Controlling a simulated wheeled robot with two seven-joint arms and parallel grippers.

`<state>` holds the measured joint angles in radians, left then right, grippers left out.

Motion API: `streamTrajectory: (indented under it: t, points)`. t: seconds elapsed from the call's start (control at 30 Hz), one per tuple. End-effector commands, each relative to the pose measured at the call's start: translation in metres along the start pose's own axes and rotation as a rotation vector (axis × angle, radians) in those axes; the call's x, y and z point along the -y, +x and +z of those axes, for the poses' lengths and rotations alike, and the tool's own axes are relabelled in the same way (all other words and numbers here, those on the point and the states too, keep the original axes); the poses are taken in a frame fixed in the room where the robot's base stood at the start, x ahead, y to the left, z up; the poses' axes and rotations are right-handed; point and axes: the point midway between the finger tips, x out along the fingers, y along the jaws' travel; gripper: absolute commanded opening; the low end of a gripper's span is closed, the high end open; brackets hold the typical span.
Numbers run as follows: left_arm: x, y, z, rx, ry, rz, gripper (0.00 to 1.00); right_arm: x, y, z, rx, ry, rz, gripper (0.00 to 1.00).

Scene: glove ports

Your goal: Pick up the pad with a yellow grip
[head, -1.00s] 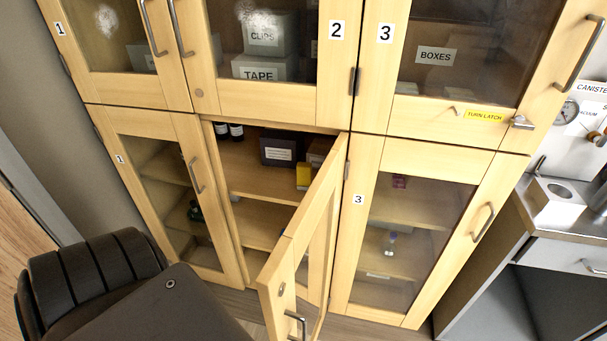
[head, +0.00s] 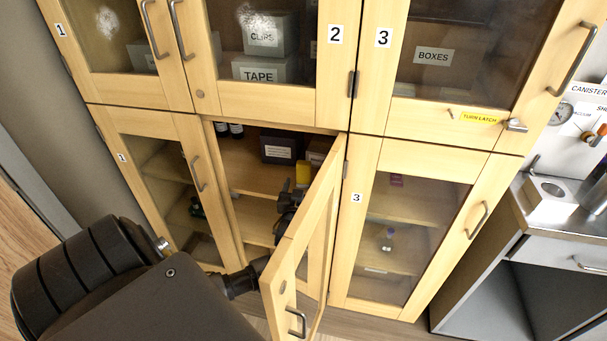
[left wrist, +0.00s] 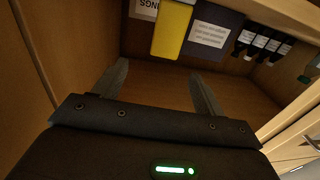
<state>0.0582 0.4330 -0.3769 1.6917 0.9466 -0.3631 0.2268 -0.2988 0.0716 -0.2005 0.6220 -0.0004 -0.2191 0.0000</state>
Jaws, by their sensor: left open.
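The yellow grip of the pad (head: 303,173) shows on the upper shelf of the open lower middle cupboard, just beyond my left gripper. In the left wrist view the yellow grip (left wrist: 172,30) is a tall yellow block, ahead of the fingers and apart from them. The rest of the pad cannot be made out. My left gripper (head: 288,198) is inside the cupboard opening, partly hidden by the door's edge. In the left wrist view its two fingers (left wrist: 160,82) are spread with nothing between them. My right gripper is not in view.
The open door (head: 300,240) stands close to the right of my left arm. A dark labelled box (left wrist: 212,32) is beside the yellow grip, and several dark bottles (left wrist: 262,45) stand beyond it. A white label (left wrist: 145,8) is on the other side. The shelf before the fingers is clear.

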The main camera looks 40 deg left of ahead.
Motion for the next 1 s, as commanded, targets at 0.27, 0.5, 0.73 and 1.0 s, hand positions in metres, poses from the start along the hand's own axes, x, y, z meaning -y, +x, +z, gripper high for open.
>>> streamTrajectory:
  t: [0.27,0.5,0.73,1.0]
  points:
    - [0.001,0.016,-0.006,-0.010,-0.007,-0.004,0.71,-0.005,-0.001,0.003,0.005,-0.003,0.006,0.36]
    - [0.001,0.050,-0.006,-0.009,-0.006,-0.003,0.71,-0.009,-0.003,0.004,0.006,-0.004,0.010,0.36]
    - [0.001,0.058,-0.005,-0.007,-0.007,-0.003,0.71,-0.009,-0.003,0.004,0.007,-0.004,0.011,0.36]
    - [0.010,0.091,-0.010,-0.009,-0.004,-0.004,0.71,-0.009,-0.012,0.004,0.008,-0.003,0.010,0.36]
